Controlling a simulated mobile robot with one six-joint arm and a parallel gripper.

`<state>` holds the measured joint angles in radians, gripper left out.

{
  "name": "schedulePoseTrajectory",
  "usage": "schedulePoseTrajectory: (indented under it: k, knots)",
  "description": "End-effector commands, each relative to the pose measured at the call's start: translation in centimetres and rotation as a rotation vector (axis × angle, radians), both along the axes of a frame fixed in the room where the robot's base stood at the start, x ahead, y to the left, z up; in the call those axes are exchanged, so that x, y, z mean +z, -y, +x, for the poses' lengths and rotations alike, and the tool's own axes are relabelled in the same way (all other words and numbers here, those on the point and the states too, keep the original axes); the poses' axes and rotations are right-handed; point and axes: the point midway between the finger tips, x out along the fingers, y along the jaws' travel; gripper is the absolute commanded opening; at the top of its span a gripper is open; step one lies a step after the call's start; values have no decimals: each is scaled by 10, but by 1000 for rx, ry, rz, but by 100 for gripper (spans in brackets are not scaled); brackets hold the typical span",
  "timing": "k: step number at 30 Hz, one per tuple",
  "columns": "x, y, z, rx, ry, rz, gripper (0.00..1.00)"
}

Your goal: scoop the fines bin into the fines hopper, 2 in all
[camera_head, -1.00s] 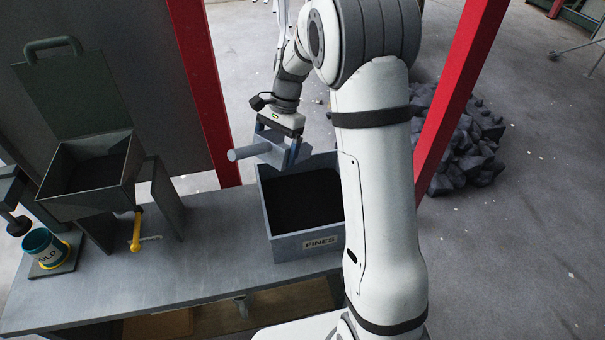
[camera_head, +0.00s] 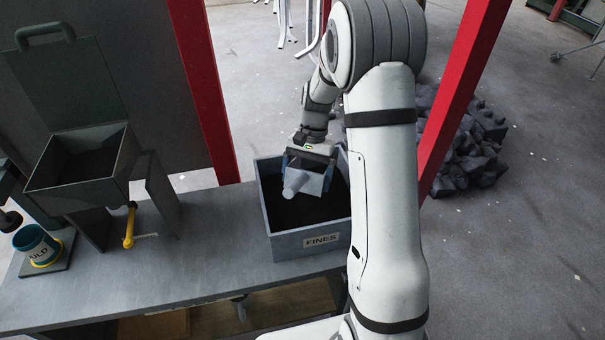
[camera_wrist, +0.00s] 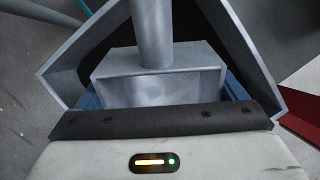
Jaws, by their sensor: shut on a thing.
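The fines bin (camera_head: 283,243) is a grey open box labelled FINES on the bench, holding dark material. My gripper (camera_head: 305,172) is shut on a grey scoop (camera_head: 310,184) with a round handle, over and partly within the bin's opening. In the wrist view the scoop (camera_wrist: 155,75) lies in front of my gripper, with the bin walls (camera_wrist: 245,50) around it. I cannot tell whether the scoop holds fines or touches them. The hopper (camera_head: 75,197), a grey box with its lid (camera_head: 62,90) raised and a yellow handle (camera_head: 129,226), stands at the left.
A teal cup (camera_head: 37,247) stands on a small plate left of the hopper. Red posts (camera_head: 205,95) rise behind the bench (camera_head: 190,265). A dark rock pile (camera_head: 470,145) lies on the floor at right. Bare bench top lies between hopper and bin.

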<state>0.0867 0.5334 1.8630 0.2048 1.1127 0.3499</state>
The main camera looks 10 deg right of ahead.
Motion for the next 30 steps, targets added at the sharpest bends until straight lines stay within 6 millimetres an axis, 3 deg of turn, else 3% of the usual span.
schedulePoseTrajectory:
  k: [1,18,30]
  knots:
    - [-11,0,0,0,-1,1,63]
    - [-75,1,0,-1,1,0,63]
    - [-80,1,0,-3,1,0,63]
